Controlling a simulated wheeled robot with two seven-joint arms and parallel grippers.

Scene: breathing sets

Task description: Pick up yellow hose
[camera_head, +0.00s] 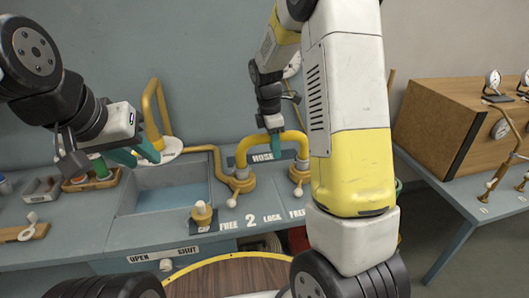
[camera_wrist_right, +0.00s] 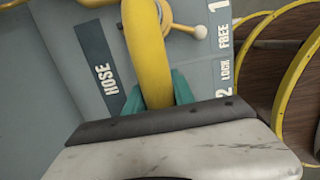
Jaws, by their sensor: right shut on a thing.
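The yellow hose (camera_head: 243,148) is an arch between two brass-coloured fittings on the blue-grey bench, in front of the HOSE label. My right gripper (camera_head: 274,147) comes down from above onto the top of the arch. In the right wrist view the hose (camera_wrist_right: 148,50) runs between the teal fingers of my right gripper (camera_wrist_right: 157,95), which are shut on it. My left gripper (camera_head: 136,155) is at the left above the sink, its teal fingers apart and empty, away from the hose.
A yellow spout (camera_head: 151,105) and a white disc (camera_head: 171,150) stand close to my left gripper. A sink (camera_head: 172,198) lies below. A knob (camera_head: 201,214) stands at the bench front. A wooden box (camera_head: 465,125) with gauges is at the right.

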